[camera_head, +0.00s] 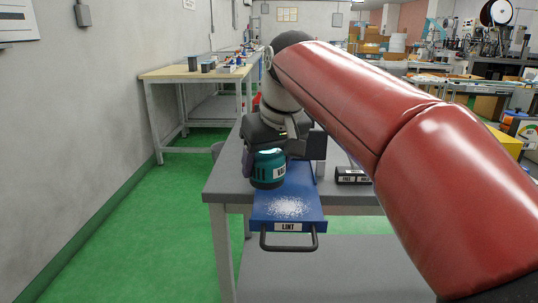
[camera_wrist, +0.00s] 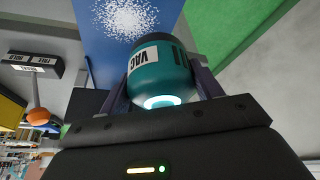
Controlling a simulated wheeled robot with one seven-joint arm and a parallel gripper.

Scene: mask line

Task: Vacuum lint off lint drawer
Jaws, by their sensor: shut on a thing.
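The blue lint drawer (camera_head: 309,209) sticks out over the front edge of the grey table, with a black handle and a LINT label. A patch of white lint (camera_head: 288,207) lies on its front part. The teal vacuum (camera_head: 268,169), labelled VAC, is above the rear left part of the drawer, behind the lint. My gripper (camera_head: 268,160) is shut on the vacuum. In the wrist view the two fingers of my gripper (camera_wrist: 160,88) clasp the sides of the teal vacuum (camera_wrist: 158,72), and the lint (camera_wrist: 124,18) shows beyond it. Whether the vacuum touches the drawer is unclear.
The grey table (camera_head: 228,185) carries a small black labelled box (camera_head: 352,175) right of the drawer. The box also shows in the wrist view (camera_wrist: 33,64). A wooden-topped bench (camera_head: 185,73) stands behind along the left wall. Green floor is clear at left.

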